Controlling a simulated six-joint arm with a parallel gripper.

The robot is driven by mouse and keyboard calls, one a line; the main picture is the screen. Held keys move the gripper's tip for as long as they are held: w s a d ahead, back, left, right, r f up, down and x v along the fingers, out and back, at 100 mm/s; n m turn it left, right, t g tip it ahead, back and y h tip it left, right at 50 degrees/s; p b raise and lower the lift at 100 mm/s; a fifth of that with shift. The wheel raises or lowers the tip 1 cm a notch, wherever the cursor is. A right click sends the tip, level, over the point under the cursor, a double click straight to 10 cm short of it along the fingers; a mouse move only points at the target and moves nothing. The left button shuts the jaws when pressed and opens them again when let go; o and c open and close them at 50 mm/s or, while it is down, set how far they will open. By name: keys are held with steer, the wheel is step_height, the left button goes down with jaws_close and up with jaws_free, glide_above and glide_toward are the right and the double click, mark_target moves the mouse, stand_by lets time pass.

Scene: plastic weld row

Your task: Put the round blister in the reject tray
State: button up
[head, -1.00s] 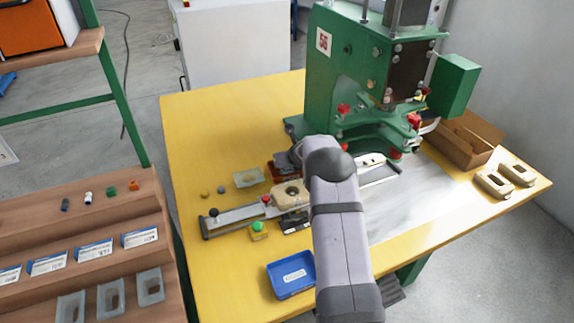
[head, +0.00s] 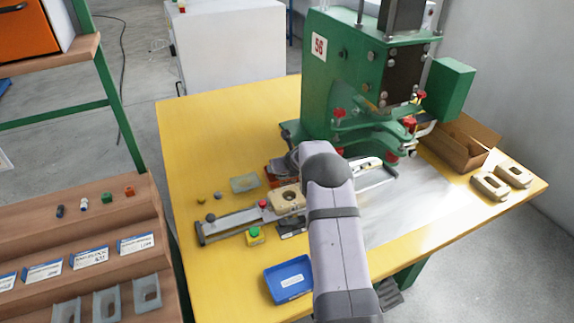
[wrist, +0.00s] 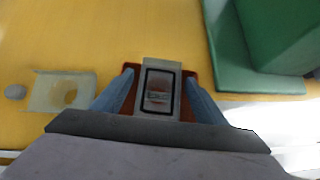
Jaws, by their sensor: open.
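A translucent blister (head: 244,183) lies flat on the yellow table, left of my gripper. In the wrist view the blister (wrist: 48,92) shows a rounded cavity. My gripper (wrist: 158,92) is open, with blue-grey fingers on either side of a grey piece (wrist: 158,66) with a black-rimmed rectangular window. That piece sits over a red-orange tray or block (wrist: 189,108), which also shows partly hidden in the head view (head: 272,176). A blue tray (head: 289,278) with a white label stands near the table's front edge. Its label is unreadable, so I cannot tell which tray is for rejects.
A green press (head: 340,85) stands behind and right. A slide rail (head: 230,224) with a beige fixture (head: 289,199) lies in front of my gripper, beside a green button box (head: 255,235). A cardboard box (head: 458,145) is at right.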

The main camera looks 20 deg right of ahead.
steer(key=shift+s+r, duration=0.15)
steer(key=d+b+v, duration=0.1)
steer(key=b+v, duration=0.1)
steer(key=v, duration=0.9)
steer(key=shift+s+a+r, duration=0.2)
steer(key=shift+a+r, duration=0.05)
steer(key=shift+a, duration=0.25)
